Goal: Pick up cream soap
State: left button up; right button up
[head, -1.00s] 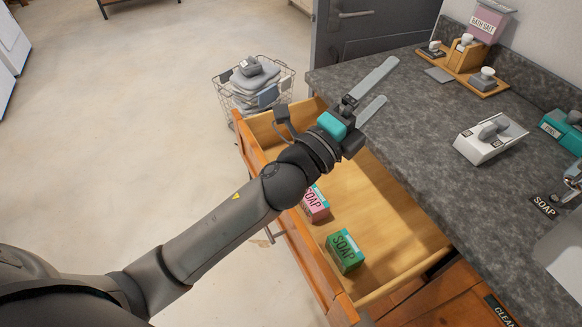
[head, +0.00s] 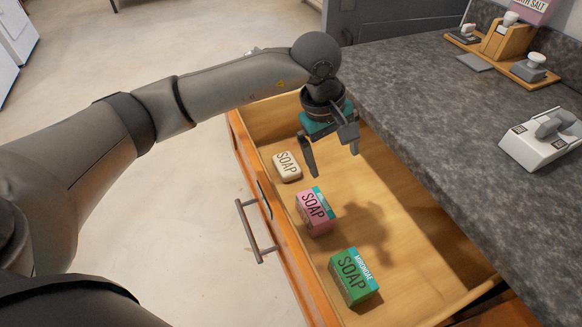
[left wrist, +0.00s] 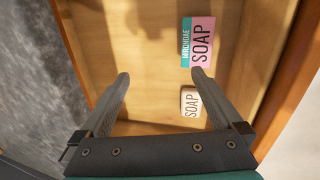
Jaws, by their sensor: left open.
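The cream soap (head: 287,166) lies in the open wooden drawer, near its front wall and toward the far end. It also shows in the left wrist view (left wrist: 190,103), just beside the right-hand finger. My left gripper (head: 332,162) is open and empty above the drawer, to the right of the cream soap and apart from it. In the left wrist view the open fingers (left wrist: 160,78) point down at the drawer floor. My right gripper is not in view.
A pink soap box (head: 315,212) and a green soap box (head: 354,277) stand in the same drawer (head: 400,220), nearer. The grey counter (head: 440,110) borders the drawer on the right, with a white dispenser-like item (head: 540,140) on it. The drawer handle (head: 250,232) sticks out in front.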

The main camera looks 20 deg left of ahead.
pick_arm(q)
jog(key=w+a+y+b, duration=0.1)
jog(key=w+a+y, duration=0.25)
jog(key=a, duration=0.55)
jog(key=b, duration=0.3)
send_over(287, 163)
jog(key=s+d, duration=0.2)
jog(key=shift+y, duration=0.45)
jog(key=x, duration=0.5)
jog(key=d+x, duration=0.1)
jog(key=x, duration=0.1)
jog(key=shift+s+f, duration=0.25)
jog(key=shift+f, duration=0.1)
jog(key=shift+b+x, duration=0.7)
jog(key=shift+x, duration=0.95)
jog(key=shift+w+a+f+t+b, duration=0.2)
jog(key=shift+f+b, duration=0.15)
jog(key=shift+f, duration=0.4)
jog(key=shift+w+a+f+t+b, duration=0.1)
jog(key=shift+w+a+f+b, duration=0.2)
jog(key=shift+f, duration=0.45)
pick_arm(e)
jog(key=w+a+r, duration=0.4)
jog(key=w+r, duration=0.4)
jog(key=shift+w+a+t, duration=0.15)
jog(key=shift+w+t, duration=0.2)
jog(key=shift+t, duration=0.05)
